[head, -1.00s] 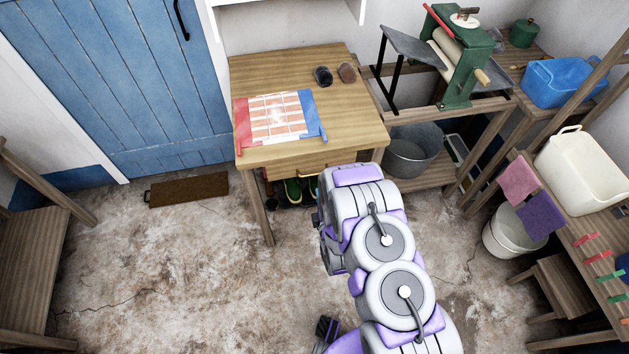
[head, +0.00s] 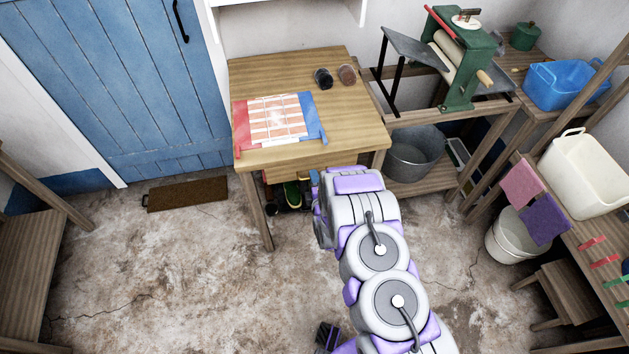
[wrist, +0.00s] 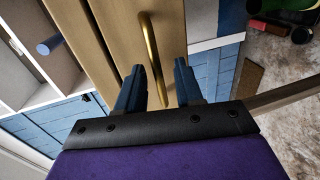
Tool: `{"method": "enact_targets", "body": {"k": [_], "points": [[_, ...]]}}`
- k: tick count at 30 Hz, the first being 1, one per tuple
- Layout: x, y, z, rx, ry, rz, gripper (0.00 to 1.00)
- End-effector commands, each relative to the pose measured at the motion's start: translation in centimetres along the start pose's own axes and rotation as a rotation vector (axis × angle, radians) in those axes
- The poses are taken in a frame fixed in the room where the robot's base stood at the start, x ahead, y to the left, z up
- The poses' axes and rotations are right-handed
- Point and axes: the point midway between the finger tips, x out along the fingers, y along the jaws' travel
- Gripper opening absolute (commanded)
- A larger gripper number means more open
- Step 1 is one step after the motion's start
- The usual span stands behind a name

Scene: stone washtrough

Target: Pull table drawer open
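The wooden table (head: 350,126) stands against the back wall, with its drawer front (head: 300,168) under the near edge of the top. My arm hides the right part of the drawer in the head view. In the wrist view the drawer front (wrist: 115,25) shows a curved brass handle (wrist: 153,55). My gripper (wrist: 158,82) is open, with one blue finger on each side of the handle's lower end. The handle lies between the fingers, and I see gaps on both sides. The gripper itself is hidden behind my arm in the head view.
Shoes (head: 291,194) stand under the table. A metal tub (head: 414,152) sits on the shelf to the right. The floor (head: 190,270) in front is mostly clear.

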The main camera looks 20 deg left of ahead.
Motion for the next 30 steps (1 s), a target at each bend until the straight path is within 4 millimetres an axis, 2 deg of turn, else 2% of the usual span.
{"method": "enact_targets", "body": {"k": [2,13,30], "points": [[0.00,0.01,0.01,0.000,0.000,0.000,0.34],[0.00,-0.02,0.03,0.000,0.000,0.000,0.00],[0.01,-0.25,0.03,0.000,-0.001,-0.005,0.00]]}}
